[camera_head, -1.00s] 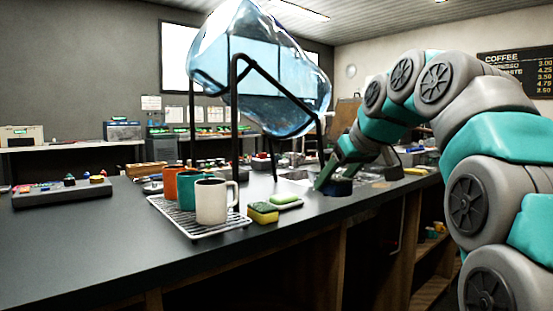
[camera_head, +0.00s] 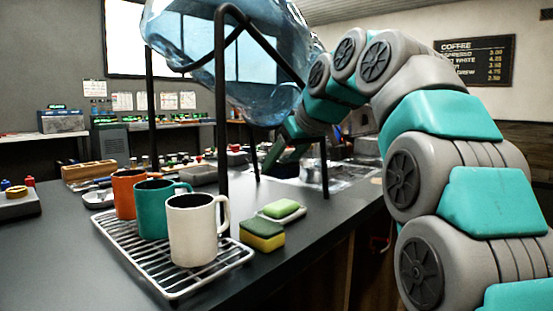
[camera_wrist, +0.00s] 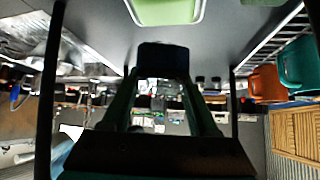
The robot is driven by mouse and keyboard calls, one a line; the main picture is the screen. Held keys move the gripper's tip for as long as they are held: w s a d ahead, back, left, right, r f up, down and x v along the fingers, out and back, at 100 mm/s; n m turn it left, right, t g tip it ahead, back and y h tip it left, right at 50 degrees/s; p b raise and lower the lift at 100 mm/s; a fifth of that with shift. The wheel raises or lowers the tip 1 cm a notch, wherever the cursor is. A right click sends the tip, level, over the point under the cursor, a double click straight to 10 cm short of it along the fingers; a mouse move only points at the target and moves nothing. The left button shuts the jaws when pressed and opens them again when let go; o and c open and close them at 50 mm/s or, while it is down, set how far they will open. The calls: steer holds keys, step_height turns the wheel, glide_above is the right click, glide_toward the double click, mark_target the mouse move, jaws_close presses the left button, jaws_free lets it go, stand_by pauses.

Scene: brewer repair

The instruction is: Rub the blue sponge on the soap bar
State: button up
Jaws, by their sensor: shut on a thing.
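The soap bar (camera_head: 281,208) is green and lies on a small white dish (camera_head: 297,214) on the counter. It also shows at the top edge of the wrist view (camera_wrist: 166,9), cut off by the frame. My gripper (camera_head: 284,160) is shut on a dark blue sponge (camera_wrist: 163,57), held between the fingertips in the wrist view. The gripper and sponge are above the counter, behind the soap bar in the head view, and apart from it. In the head view the sponge is small, dark and hard to make out.
A green and yellow sponge (camera_head: 262,235) lies in front of the soap dish. A wire rack (camera_head: 160,280) with orange (camera_head: 126,195), teal (camera_head: 155,215) and white (camera_head: 193,235) mugs stands left. A black frame (camera_head: 222,120) holds a big clear bottle (camera_head: 185,40) overhead, its legs near my gripper.

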mark_target(282, 204)
steer(key=shift+f+b, duration=1.5)
steer(key=shift+f, duration=1.25)
steer(key=shift+f+b, duration=0.4)
steer(key=shift+f, duration=0.1)
steer(key=shift+r, duration=0.1)
steer(key=shift+r+p, duration=1.85)
steer(key=shift+r, duration=1.55)
